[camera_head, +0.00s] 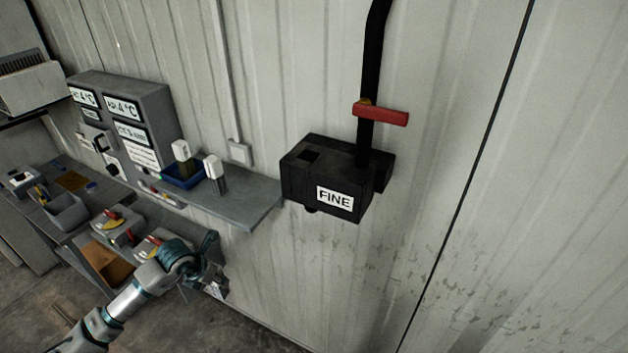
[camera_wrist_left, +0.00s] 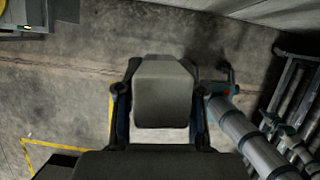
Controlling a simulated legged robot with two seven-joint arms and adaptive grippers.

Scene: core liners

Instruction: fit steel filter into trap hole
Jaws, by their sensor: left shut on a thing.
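The black trap box (camera_head: 325,178) hangs on the wall under a black pipe and bears a FINE label. A dark square hole (camera_head: 309,155) shows in its top. My left gripper (camera_head: 217,287) is below and left of the box, under the shelf level. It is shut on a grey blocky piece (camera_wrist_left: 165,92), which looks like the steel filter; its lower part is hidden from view. In the left wrist view this piece sits between the two fingers. My right gripper is not in view.
A grey shelf (camera_head: 240,205) ends just left of the trap box. On it stand a white-capped filter (camera_head: 213,172) and a blue tray (camera_head: 182,178) with another white-capped piece. A red lever (camera_head: 381,113) sticks out from the pipe. Grey bins stand further left.

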